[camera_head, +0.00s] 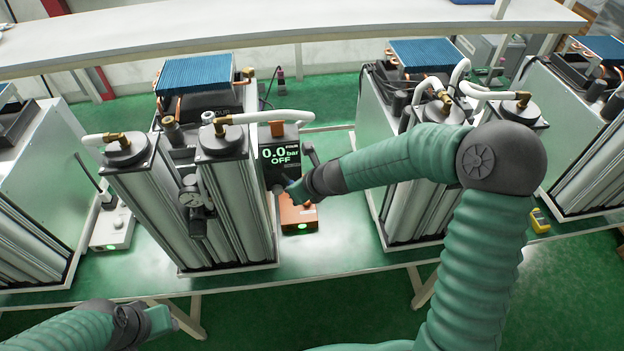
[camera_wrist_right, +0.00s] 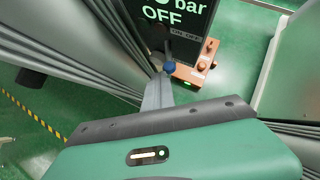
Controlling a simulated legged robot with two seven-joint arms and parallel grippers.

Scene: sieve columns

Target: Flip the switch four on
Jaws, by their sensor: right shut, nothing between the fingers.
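A black display panel (camera_head: 281,156) reading "0.0 bar OFF" stands beside the middle-left sieve column unit (camera_head: 238,205). The panel also shows in the right wrist view (camera_wrist_right: 190,12), with a small on/off label under the reading. No switch is clearly marked as four. My right gripper (camera_head: 291,190) is shut and empty, just in front of the panel's lower part. In the right wrist view, its narrow fingers (camera_wrist_right: 158,92) point at a small blue round part (camera_wrist_right: 169,67); contact cannot be told. My left gripper (camera_head: 163,320) is low at the left, its jaws unclear.
An orange box (camera_head: 298,216) with a green light and knobs sits below the panel. A white box (camera_head: 112,229) stands left. Another column unit (camera_head: 397,190) stands right, behind my right arm. A white shelf (camera_head: 290,22) runs along the back.

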